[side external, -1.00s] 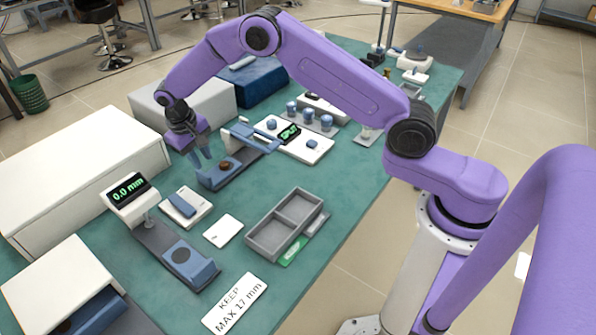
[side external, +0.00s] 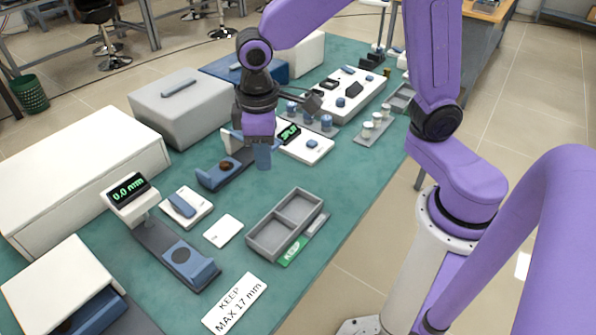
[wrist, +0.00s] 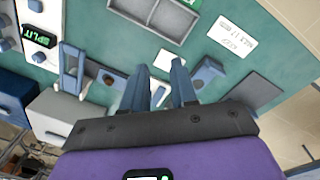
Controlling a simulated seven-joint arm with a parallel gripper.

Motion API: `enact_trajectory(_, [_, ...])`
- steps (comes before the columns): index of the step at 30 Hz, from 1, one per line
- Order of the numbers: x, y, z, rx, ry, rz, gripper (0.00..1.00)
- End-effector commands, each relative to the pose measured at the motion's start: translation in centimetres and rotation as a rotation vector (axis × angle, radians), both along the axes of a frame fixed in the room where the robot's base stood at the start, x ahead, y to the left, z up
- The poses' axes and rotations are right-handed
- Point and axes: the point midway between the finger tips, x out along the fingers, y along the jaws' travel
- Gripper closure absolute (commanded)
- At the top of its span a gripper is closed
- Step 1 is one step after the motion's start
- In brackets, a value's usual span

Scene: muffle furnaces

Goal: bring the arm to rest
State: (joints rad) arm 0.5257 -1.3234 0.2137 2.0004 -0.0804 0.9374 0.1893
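My gripper (side external: 263,158) hangs fingers-down above the green bench, to the right of the blue device with a small brown piece (side external: 226,165) on it. In the wrist view my gripper (wrist: 160,75) has its two blue fingers spread apart, with nothing held between them. My purple arm bends up and over the bench from its stand at the right. The gripper appears raised clear of the bench and hides part of the blue device and the SPLIT unit (side external: 312,146).
A two-compartment grey tray (side external: 265,247) looks empty, with a green KEEP label (side external: 292,252) beside it. A gauge (side external: 130,192) reads 0.0 mm. A "KEEP MAX 17 mm" card (side external: 235,303) lies in front. Furnace boxes (side external: 185,103) line the left and back.

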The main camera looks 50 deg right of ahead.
Motion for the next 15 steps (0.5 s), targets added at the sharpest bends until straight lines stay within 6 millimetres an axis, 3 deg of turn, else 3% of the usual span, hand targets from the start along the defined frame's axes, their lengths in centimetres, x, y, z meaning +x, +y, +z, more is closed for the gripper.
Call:
enact_trajectory(1, [-2.1,-0.8,0.6,0.009,0.001,0.044,0.72])
enact_trajectory(9, [-11.8,-5.4,1.6,0.043,0.016,0.271,0.72])
enact_trajectory(15, [-16.6,-8.5,1.3,0.061,0.027,0.395,0.72])
